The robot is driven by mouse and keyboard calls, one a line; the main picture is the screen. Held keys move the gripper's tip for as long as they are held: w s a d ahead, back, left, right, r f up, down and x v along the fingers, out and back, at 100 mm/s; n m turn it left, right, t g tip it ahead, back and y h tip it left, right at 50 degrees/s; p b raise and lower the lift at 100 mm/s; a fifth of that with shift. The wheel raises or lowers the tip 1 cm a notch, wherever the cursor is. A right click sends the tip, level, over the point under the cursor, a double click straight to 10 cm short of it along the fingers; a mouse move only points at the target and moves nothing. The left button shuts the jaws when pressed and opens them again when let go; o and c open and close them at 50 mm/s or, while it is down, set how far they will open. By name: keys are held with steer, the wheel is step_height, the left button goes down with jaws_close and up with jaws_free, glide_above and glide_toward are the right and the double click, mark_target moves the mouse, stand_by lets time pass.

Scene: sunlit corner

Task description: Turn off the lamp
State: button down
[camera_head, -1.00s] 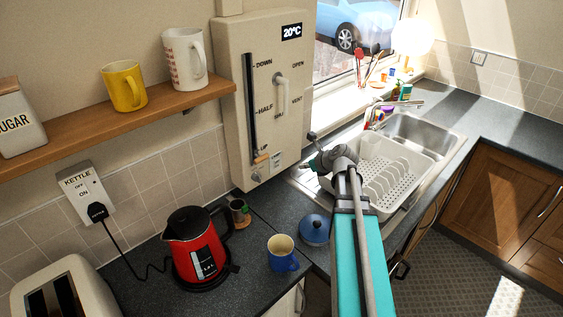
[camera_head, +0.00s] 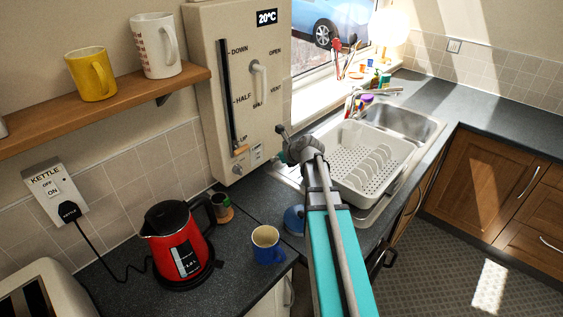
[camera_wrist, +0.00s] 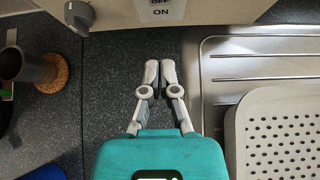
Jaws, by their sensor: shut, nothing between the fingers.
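A lit lamp with a glowing round shade (camera_head: 389,27) stands at the far end of the window sill in the head view. Its glare hides detail, and I see no switch on it. A small switch plate (camera_head: 257,154) is low on the cream wall panel; in the wrist view its label (camera_wrist: 160,10) reads OFF and ON. Whether it belongs to the lamp cannot be told. My gripper (camera_wrist: 160,66) is shut and empty over the dark worktop, pointing towards the panel and apart from it. In the head view my arm largely hides it.
The sink (camera_head: 402,122) and white dish rack (camera_head: 366,160) lie right of my gripper. A red kettle (camera_head: 172,232), blue mug (camera_head: 267,243) and dark cup (camera_head: 221,204) stand left. The wall panel (camera_head: 210,60) carries levers. Open floor (camera_head: 455,245) lies right.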

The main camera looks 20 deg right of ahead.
mark_target(258, 152)
steer(key=w, duration=0.1)
steer(key=w+a+f, duration=0.1)
steer(key=w, duration=0.1)
steer(key=w+a+b, duration=0.1)
steer(key=w, duration=0.1)
steer(key=shift+w+f, duration=0.2)
steer(key=shift+f, duration=0.15)
steer(key=shift+w+a, duration=0.3)
steer(key=shift+w, duration=0.15)
steer(key=shift+w+a+r, duration=0.1)
steer(key=shift+w+a, duration=0.05)
steer(key=shift+a, duration=0.25)
steer(key=shift+d, duration=0.45)
steer(key=shift+p, duration=0.3)
steer(key=shift+a+r+p, duration=0.1)
steer(key=shift+r+p, duration=0.6)
steer(key=shift+r, duration=0.05)
